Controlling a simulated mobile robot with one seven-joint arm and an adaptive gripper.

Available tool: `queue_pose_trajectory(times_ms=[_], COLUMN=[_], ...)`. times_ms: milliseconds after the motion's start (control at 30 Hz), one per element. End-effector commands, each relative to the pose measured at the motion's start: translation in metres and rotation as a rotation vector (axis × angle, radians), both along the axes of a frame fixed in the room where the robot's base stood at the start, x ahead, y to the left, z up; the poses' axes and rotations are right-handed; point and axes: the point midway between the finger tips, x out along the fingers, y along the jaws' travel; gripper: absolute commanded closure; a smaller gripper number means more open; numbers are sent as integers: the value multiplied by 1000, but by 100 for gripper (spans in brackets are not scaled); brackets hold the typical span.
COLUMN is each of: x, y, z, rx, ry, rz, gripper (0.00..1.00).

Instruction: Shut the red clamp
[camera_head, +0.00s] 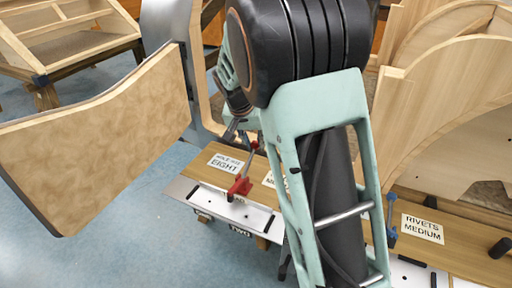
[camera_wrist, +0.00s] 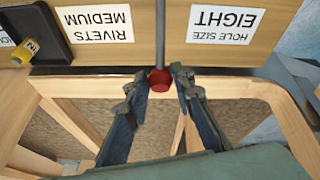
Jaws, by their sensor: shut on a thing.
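The red clamp (camera_head: 241,185) stands at the wooden panel's edge in the head view, with a grey bar slanting up to a small red end. In the wrist view its red end (camera_wrist: 160,84) and thin grey bar lie between my fingers. My gripper (camera_wrist: 158,86) is closed in on this red end, one finger on each side; the exact contact is hard to see. In the head view my gripper (camera_head: 236,128) is at the clamp's upper end, partly hidden by my arm. I cannot tell how far the clamp's jaw is closed.
Labels reading "HOLE SIZE EIGHT" (camera_head: 226,163) and "RIVETS MEDIUM" (camera_head: 422,228) lie on the wooden panel. A blue clamp (camera_head: 391,218) stands to the right. A curved wooden panel (camera_head: 105,135) rises at left. Blue floor (camera_head: 125,230) is clear at lower left.

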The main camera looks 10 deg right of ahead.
Motion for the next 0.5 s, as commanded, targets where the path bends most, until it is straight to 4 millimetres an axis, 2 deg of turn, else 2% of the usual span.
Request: queue_pose_trajectory(times_ms=[200, 500], x=[-11, -18], y=[9, 14], z=[7, 8], rx=[4, 3], ry=[10, 17], rz=[2, 2], gripper=[100, 100])
